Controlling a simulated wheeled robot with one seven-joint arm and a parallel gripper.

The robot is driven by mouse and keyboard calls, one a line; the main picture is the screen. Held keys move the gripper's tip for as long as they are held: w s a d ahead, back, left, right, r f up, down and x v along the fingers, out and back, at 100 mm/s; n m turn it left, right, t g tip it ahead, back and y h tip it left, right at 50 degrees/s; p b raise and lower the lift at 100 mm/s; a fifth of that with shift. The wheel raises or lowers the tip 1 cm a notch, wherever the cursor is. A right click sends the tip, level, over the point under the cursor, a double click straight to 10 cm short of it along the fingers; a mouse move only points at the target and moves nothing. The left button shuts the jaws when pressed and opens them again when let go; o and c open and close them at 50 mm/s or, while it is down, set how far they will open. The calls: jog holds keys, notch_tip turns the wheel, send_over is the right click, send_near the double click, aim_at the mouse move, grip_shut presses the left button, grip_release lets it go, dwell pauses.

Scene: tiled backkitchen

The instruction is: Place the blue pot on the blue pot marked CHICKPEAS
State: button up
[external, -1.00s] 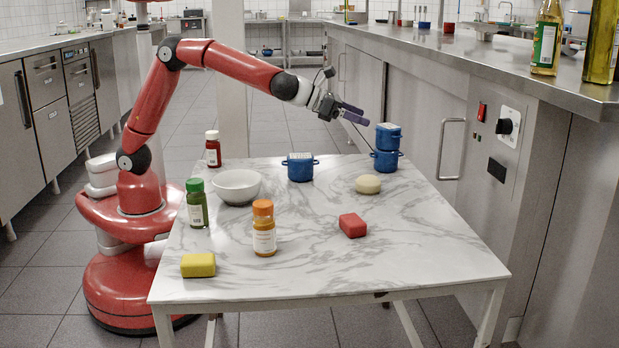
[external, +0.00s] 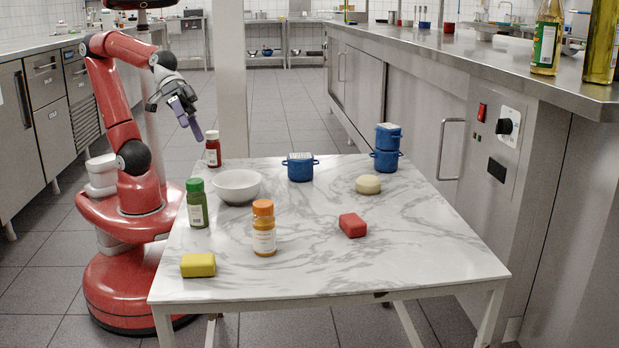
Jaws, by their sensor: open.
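One blue pot (external: 388,137) sits upright on top of another blue pot (external: 385,160) at the far right of the marble table, in the external view. A third blue pot (external: 300,169) with a pale top stands alone at the back middle of the table. Any lettering on the pots is too small to read. My gripper (external: 192,125) is open and empty. It hangs in the air above the back left of the table, above and left of the red bottle, well away from all the pots.
On the table (external: 330,270) are a white bowl (external: 238,186), a red bottle (external: 213,150), a green bottle (external: 197,205), an orange-capped jar (external: 264,232), a yellow block (external: 198,265), a red block (external: 352,225) and a pale round item (external: 368,184). The front right is clear.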

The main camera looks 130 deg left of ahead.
jog(key=s+f+m+g+y, duration=0.1)
jog(key=s+f+m, duration=0.2)
jog(key=s, duration=0.4)
jog(key=s+a+f+m+g+y, duration=0.1)
jog(key=s+f+m+g, duration=0.1)
jog(key=s+f+m, duration=0.2)
jog(key=s+m, duration=0.1)
jog(key=s, duration=0.2)
jog(key=shift+a+f+g, duration=0.3)
